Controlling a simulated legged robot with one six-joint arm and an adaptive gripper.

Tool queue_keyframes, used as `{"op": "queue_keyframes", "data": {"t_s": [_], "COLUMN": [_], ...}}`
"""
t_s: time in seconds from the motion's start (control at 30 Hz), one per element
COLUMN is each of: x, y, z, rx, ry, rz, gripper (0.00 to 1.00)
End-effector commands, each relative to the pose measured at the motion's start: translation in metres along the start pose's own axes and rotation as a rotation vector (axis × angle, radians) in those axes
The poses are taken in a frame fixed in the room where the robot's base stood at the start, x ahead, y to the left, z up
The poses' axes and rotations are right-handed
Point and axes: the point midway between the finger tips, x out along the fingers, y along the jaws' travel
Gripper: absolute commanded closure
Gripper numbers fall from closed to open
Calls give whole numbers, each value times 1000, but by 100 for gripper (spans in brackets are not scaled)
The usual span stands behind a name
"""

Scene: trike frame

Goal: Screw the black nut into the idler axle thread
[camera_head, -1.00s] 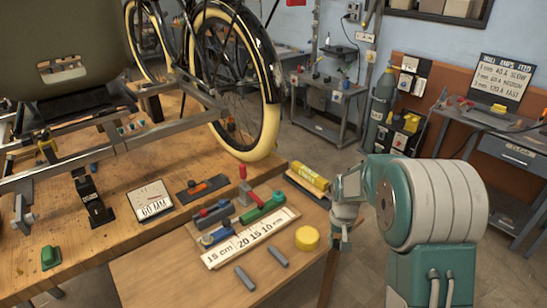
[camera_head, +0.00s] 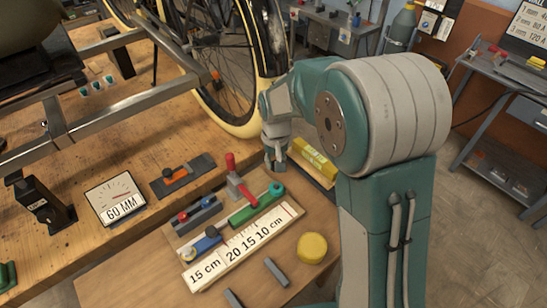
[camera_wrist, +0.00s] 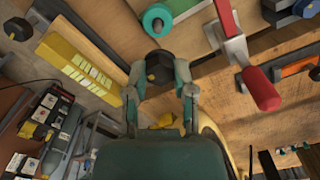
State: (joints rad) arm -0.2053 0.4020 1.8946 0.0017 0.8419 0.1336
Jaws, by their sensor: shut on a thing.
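My gripper (camera_head: 275,160) is above the bench near the red-handled clamp in the head view. In the wrist view my gripper (camera_wrist: 160,80) is shut on the black nut (camera_wrist: 159,67), a dark faceted piece held between the fingertips. The nut cannot be made out in the head view. Part of the grey metal trike frame (camera_head: 120,103) stands over the wooden bench at the left. I cannot pick out the idler axle thread in either view.
A red-handled clamp (camera_head: 240,180), green tool (camera_head: 255,205), white ruler board (camera_head: 245,245) and yellow round piece (camera_head: 312,247) lie on the near bench. A yellow block (camera_head: 313,160) is close to my gripper. A bicycle wheel (camera_head: 235,80) stands behind. A dial sign (camera_head: 115,198) is left.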

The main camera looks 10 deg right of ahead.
Motion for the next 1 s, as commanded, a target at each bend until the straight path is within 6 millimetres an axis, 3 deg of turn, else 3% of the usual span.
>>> {"op": "queue_keyframes", "data": {"t_s": [0.47, 1.0], "x": [5, 48], "y": [-2, -1], "z": [0, 0], "rx": [1, 1], "ry": [-4, -4], "rz": [2, 2], "gripper": [100, 100]}}
